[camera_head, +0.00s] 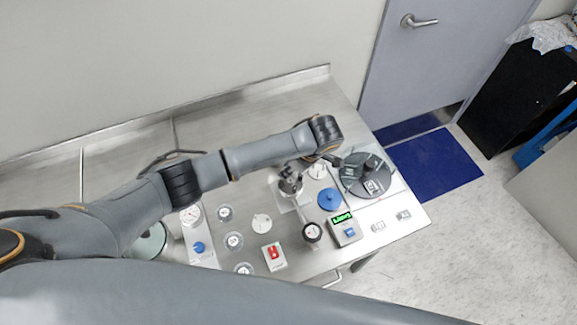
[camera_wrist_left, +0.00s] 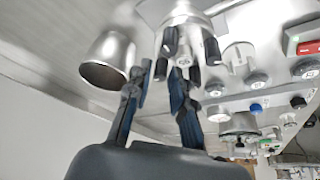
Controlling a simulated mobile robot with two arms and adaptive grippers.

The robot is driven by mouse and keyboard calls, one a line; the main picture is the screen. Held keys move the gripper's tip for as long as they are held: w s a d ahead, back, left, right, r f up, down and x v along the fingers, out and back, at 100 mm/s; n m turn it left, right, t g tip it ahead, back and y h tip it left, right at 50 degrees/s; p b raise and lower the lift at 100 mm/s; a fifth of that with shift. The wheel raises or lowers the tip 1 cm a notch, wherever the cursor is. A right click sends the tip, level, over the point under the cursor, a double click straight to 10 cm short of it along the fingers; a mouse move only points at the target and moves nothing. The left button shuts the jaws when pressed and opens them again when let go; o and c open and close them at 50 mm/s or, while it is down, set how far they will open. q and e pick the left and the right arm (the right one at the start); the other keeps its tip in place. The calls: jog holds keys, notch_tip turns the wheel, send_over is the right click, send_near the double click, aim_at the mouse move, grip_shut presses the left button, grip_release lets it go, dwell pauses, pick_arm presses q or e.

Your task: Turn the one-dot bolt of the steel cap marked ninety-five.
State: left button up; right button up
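In the left wrist view my left gripper (camera_wrist_left: 158,78) has its two dark fingers spread apart, with a clear gap between the tips. Just past the fingertips is a steel fitting (camera_wrist_left: 182,12) with several black bolts (camera_wrist_left: 210,47) around it and a small pale marked face (camera_wrist_left: 184,60); I cannot read its dots or number. Nothing visible is held between the fingers. In the head view a small steel fitting (camera_head: 290,184) stands on the bench below my left arm's end, partly hidden by the arm. My right gripper is out of view.
A steel cup (camera_wrist_left: 108,58) is beside the left finger. The steel bench (camera_head: 265,110) carries several dials, a red switch (camera_head: 274,256), a blue disc (camera_head: 330,199), a green readout (camera_head: 342,218) and a black disc (camera_head: 377,187). A wall stands behind.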

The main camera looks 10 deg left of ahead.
pick_arm(q)
grip_shut()
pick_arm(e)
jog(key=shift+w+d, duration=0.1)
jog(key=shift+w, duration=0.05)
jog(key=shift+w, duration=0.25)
pick_arm(q)
jog(key=m+t, duration=0.1)
jog(key=m, duration=0.2)
jog(key=shift+s+m+h, duration=0.15)
jog(key=shift+m+h, duration=0.25)
jog(key=m+t, duration=0.1)
jog(key=m, duration=0.2)
jog(key=shift+a+m+h, duration=0.15)
jog(key=shift+m+h, duration=0.15)
jog(key=shift+h, duration=0.1)
jog(key=m+h, duration=0.1)
jog(key=m, duration=0.1)
jog(key=m+t+h, duration=0.1)
jog(key=m, duration=0.2)
jog(key=shift+a, duration=0.15)
jog(key=shift+a+m+h, duration=0.1)
jog(key=shift+m+h, duration=0.7)
jog(key=shift+m, duration=1.3)
